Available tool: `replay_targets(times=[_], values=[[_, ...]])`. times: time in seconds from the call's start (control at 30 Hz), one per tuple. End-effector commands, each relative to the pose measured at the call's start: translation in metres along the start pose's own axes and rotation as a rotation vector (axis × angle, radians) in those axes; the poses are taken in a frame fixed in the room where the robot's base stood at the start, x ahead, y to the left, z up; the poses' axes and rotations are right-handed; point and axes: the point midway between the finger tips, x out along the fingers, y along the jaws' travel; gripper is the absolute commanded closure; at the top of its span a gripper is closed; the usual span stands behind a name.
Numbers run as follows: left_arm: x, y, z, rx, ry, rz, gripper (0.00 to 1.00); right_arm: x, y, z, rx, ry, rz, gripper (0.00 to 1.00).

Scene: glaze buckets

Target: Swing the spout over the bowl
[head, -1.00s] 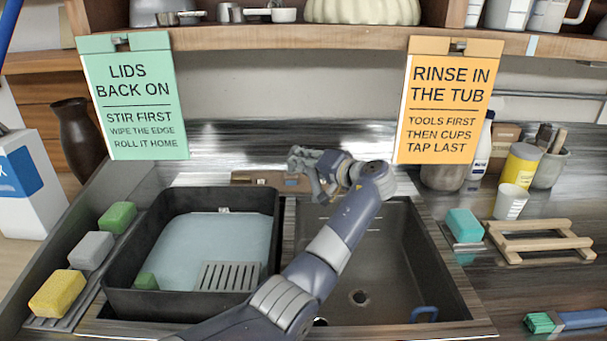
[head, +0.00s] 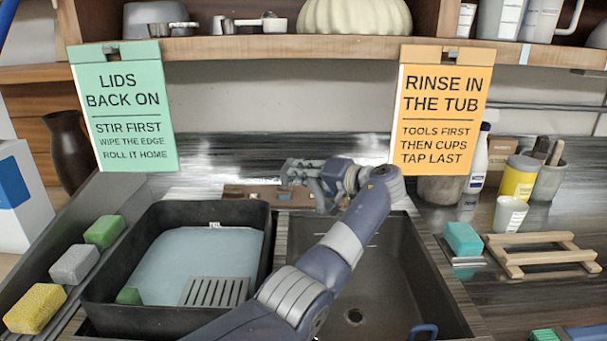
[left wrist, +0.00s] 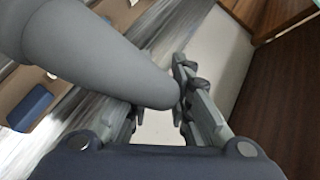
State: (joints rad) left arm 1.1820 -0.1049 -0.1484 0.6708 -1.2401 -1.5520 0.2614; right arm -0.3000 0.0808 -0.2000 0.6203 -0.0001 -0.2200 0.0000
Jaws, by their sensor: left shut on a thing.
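My left gripper (head: 301,177) is behind the sink, near the back edge of the right-hand bowl. In the left wrist view, a thick grey rounded tube, seemingly the spout (left wrist: 95,55), runs between the fingers (left wrist: 158,115). The gripper is shut on it. In the head view my arm and gripper hide the spout. The empty dark sink bowl (head: 385,275) with its round drain is to the right of my forearm. My right gripper is not in view.
A black tub (head: 95,300) with pale water and a grey grate stands left of my arm. Sponges (head: 75,265) line the left edge. A wooden rack (head: 540,255) and cups are on the right. Two hanging signs (head: 125,115) and a shelf (head: 290,47) are above.

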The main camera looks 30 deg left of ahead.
Motion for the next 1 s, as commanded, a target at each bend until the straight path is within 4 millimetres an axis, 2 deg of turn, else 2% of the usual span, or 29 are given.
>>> replay_targets(times=[0.07,0.1,0.17,0.57,0.67,1.0], values=[[0.0,0.001,0.0,0.002,0.0,0.003,1.0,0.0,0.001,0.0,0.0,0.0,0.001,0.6],[0.0,0.001,0.0,0.002,0.0,0.003,0.74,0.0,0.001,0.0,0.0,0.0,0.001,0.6],[0.0,0.001,0.0,0.002,0.0,0.003,0.6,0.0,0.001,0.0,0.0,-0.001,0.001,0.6],[-0.004,0.0,0.0,0.0,0.002,0.001,0.6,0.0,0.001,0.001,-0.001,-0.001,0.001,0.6],[-0.017,0.0,-0.001,0.0,0.002,0.002,0.6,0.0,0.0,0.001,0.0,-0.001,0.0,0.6],[-0.087,0.001,-0.001,0.001,0.002,0.003,0.6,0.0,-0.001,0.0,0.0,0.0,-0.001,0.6]])
